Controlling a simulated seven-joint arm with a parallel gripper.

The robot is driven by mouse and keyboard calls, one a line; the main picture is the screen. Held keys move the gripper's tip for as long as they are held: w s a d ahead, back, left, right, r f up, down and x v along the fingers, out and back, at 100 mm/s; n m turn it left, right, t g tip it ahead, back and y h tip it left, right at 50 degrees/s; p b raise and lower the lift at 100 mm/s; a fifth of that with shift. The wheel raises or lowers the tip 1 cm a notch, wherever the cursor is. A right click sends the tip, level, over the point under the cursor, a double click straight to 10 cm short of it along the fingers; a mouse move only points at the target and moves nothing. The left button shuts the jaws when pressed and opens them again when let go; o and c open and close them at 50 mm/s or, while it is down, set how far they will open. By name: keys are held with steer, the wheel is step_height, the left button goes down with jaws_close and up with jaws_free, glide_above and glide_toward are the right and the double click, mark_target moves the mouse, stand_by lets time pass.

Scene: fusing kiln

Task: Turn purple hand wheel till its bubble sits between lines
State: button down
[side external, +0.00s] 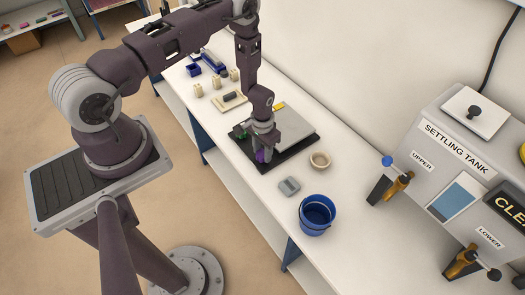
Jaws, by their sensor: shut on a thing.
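The purple hand wheel (260,156) is at the near corner of a black base (299,154) that carries a flat grey plate (281,136). My gripper (262,151) points down over this corner and is shut on the purple hand wheel, covering most of it. A green part (240,132) shows at the left corner of the base, partly behind my gripper. The bubble and its lines cannot be made out in this view.
A beige ring-shaped dish (320,160), a grey block (289,186) and a blue bucket (317,214) stand right of the base. A tray (229,102) and several small items lie farther left. The settling tank (440,165) is at the right.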

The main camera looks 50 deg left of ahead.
mark_target(262, 154)
stand_by(0.3)
steer(key=c, duration=0.9)
jaws_free()
step_height(262, 154, up, 7)
steer(key=shift+r, duration=0.1)
